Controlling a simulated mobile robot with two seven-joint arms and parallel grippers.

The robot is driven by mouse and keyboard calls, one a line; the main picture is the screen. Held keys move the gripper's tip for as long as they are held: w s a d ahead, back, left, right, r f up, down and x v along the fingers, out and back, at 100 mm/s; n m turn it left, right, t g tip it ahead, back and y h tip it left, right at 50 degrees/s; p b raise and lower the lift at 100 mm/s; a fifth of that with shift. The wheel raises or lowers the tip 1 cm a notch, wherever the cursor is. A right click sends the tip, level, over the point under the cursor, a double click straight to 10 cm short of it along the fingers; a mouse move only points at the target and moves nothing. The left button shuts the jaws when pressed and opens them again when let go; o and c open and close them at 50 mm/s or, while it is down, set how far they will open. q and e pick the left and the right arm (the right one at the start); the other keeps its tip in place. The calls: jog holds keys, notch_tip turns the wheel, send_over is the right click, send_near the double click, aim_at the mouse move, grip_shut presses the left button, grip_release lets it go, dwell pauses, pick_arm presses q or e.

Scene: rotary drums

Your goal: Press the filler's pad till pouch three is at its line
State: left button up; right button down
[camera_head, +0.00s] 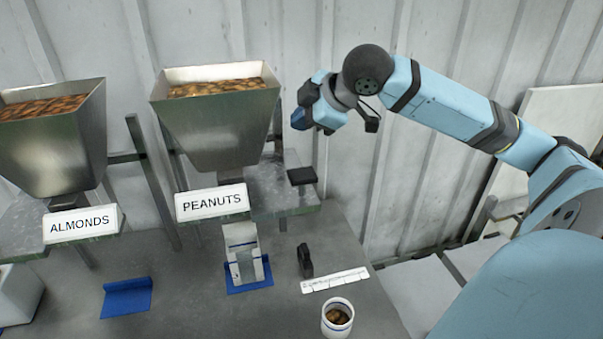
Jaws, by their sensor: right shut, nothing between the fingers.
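My right gripper (301,119) is shut and empty, raised in front of the wall to the right of the PEANUTS hopper (212,128). A black pad (302,176) sits below it on the metal ledge beside that hopper, and the gripper is apart from it. Under the PEANUTS sign (212,203) a pale pouch (243,258) stands upright in a blue holder (248,287). My left gripper is not in view.
The ALMONDS hopper (55,135) stands at left, with an empty blue holder (127,299) below. A small black object (305,260), a marked white strip (335,280) and a white cup of nuts (337,312) are right of the pouch. A white bin (18,297) is at far left.

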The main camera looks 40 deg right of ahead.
jog(key=b, duration=0.7)
send_over(288, 170)
jog(key=s, duration=0.3)
jog(key=f, duration=0.4)
jog(key=d+f, duration=0.1)
jog(key=f, duration=0.1)
jog(key=shift+s+f, duration=0.2)
jog(key=shift+f, duration=0.4)
jog(key=shift+f+b, duration=0.45)
jog(key=shift+f, duration=0.3)
jog(key=shift+f, duration=0.4)
